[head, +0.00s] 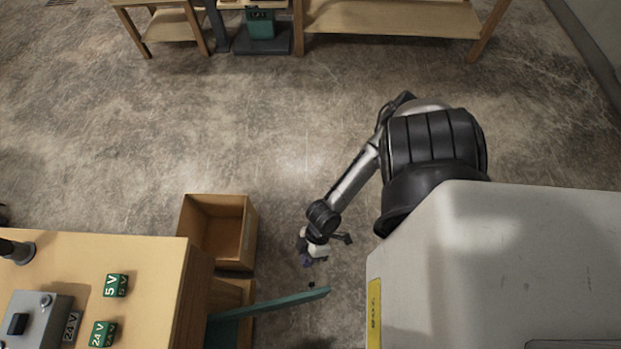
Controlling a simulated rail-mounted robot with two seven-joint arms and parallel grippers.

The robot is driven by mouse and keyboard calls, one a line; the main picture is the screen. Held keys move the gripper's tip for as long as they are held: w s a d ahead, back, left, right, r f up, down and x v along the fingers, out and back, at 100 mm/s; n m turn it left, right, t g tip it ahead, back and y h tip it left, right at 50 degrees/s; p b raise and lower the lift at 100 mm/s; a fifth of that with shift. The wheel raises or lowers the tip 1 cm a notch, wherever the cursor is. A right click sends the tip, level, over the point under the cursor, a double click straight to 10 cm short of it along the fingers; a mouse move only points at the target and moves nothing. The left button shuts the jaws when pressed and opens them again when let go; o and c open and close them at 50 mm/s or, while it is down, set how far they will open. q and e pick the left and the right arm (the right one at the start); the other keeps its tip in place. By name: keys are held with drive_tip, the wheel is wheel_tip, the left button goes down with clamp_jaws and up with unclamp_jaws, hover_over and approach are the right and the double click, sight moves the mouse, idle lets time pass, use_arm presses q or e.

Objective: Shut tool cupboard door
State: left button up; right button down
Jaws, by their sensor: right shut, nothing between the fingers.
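The tool cupboard door (270,303) is a thin teal panel at the bottom middle of the head view. It stands open, sticking out to the right from the side of the wooden bench (200,290). A small dark knob (311,284) shows near its free end. My right gripper (308,260) is shut and empty, just beyond the door's free end, with a visible gap to it. The cupboard's inside is mostly hidden. My left gripper is not in view.
An open wooden box (215,232) stands on the floor beside the bench, left of my right gripper. Green voltage blocks (115,285) and a grey console box (35,318) sit on the bench top. Tables (390,18) stand far back. The floor between is clear.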

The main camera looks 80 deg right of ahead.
drive_tip(key=a+f+b, duration=0.1)
drive_tip(key=a+f, duration=0.2)
drive_tip(key=a, duration=0.3)
drive_tip(key=shift+a+f, duration=0.2)
drive_tip(key=shift+f, duration=0.15)
drive_tip(key=shift+s+a, duration=0.1)
drive_tip(key=shift+s, duration=0.1)
